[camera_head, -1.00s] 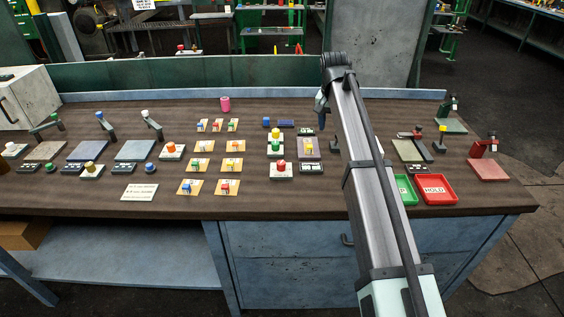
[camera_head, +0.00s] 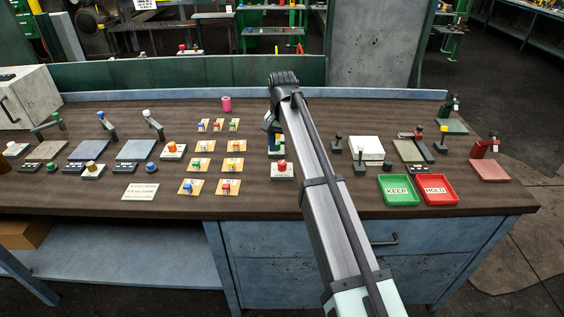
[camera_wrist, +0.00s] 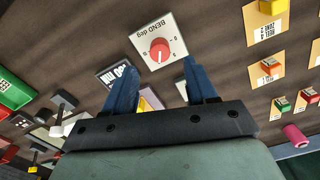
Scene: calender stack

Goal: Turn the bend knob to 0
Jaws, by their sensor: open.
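The bend knob (camera_wrist: 160,49) is a red dial on a white plate (camera_wrist: 150,27) marked "BEND deg", at the top middle of the wrist view. A pale pointer line shows on the knob; the small scale figures are too blurred to read its setting surely. In the head view the red knob (camera_head: 282,164) sits on its white base (camera_head: 281,174), just left of my arm. My gripper (camera_wrist: 158,65) has its two blue fingers apart and empty, with the knob beyond the gap, not touched. In the head view the gripper (camera_head: 271,126) hangs behind the knob, partly hidden by my arm.
Yellow cards (camera_head: 202,163) with small coloured blocks lie left of the knob. A dark display box (camera_wrist: 117,74) lies beside the knob plate. A pink cylinder (camera_head: 226,104) stands farther back. Green KEEP (camera_head: 398,202) and red HOLD (camera_head: 453,199) trays lie right of my arm.

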